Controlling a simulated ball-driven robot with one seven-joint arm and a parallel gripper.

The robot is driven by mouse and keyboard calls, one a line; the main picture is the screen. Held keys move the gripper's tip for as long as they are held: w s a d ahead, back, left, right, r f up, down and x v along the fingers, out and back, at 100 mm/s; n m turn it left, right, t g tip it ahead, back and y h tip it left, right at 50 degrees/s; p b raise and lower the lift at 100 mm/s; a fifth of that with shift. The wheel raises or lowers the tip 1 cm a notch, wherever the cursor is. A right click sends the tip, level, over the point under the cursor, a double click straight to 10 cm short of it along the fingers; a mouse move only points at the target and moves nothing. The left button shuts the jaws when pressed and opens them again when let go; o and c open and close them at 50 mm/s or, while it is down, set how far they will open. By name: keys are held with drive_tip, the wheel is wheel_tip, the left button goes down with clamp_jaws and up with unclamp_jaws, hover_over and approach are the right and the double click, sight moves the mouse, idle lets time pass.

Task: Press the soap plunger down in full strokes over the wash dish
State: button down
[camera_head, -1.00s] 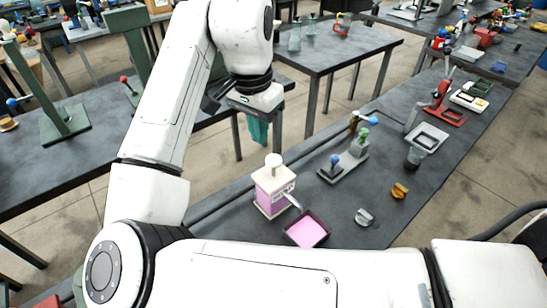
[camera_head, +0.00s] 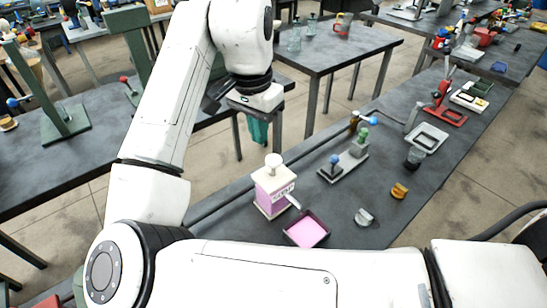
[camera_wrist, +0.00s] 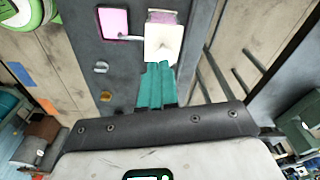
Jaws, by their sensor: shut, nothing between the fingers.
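The soap dispenser (camera_head: 272,193) is a white-and-pink box standing upright on the dark bench, with a pale plunger cap (camera_head: 273,160) raised on top. Its spout points right over the wash dish (camera_head: 304,247), a dark-rimmed square tray with pink inside. My gripper (camera_head: 257,133) has teal fingers pointing down, shut and empty, above and to the left of the cap in the head view. In the wrist view the fingers (camera_wrist: 157,75) appear just below the square cap (camera_wrist: 163,42), which hides part of the dispenser. The wash dish (camera_wrist: 114,22) shows to its left. I see no clear contact with the cap.
A grey fixture with blue and green knobs (camera_head: 350,158) stands right of the dispenser. A red-based press (camera_head: 441,108) and grey tray (camera_head: 428,137) stand farther back.

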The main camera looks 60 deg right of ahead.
sight(272, 159)
drive_tip(key=d+f+h+p, duration=0.1)
drive_tip(key=d+p, duration=0.1)
drive_tip(key=p, duration=0.5)
drive_tip(key=shift+f+h, duration=0.3)
drive_tip(key=b+x, duration=0.4)
drive_tip(key=x, duration=0.3)
idle(0.4)
